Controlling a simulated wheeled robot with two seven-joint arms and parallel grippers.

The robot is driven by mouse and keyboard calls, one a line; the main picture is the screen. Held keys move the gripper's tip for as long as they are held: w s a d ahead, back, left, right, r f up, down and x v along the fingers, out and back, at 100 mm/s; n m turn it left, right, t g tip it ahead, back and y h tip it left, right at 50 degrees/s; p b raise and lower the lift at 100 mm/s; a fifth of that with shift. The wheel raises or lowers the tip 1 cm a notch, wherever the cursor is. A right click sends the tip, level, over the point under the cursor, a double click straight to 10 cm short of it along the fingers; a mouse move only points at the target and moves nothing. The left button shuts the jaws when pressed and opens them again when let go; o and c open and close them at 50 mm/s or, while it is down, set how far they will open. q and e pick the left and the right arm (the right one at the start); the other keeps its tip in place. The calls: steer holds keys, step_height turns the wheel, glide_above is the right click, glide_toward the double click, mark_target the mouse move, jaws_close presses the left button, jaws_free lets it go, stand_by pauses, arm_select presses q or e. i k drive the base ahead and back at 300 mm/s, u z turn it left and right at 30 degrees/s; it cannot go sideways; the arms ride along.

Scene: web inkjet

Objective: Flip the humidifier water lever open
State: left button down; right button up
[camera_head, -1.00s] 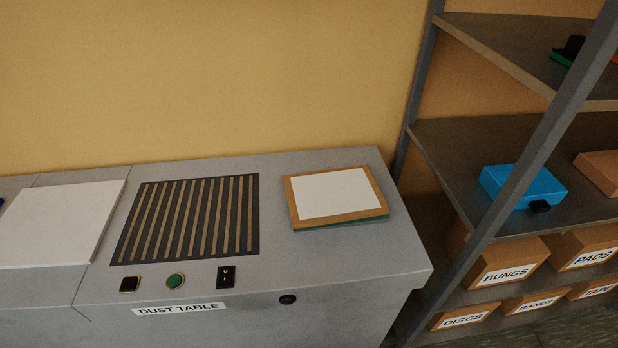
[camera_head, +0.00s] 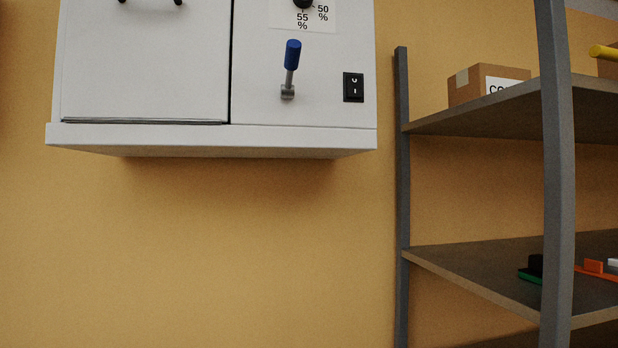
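The humidifier (camera_head: 180,138) is a white wall-mounted cabinet at the top of the head view, cut off by the upper edge. Its water lever (camera_head: 290,69) has a blue grip on a short metal stem and points upward from a grey pivot on the right part of the front. A black rocker switch (camera_head: 353,87) sits to the right of the lever. A dark knob (camera_head: 303,3) with a 50 % and 55 % scale shows above it, partly cut off. Neither of my grippers is in view.
A grey metal shelf rack (camera_head: 556,180) stands at the right. A cardboard box (camera_head: 487,84) is on its upper shelf, with small green, black and orange items on a lower shelf. The wall (camera_head: 220,260) below the humidifier is bare.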

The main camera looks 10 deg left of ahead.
mark_target(292, 46)
steer(key=z, duration=2.5)
steer(key=k, duration=1.6)
steer(key=u, duration=1.55)
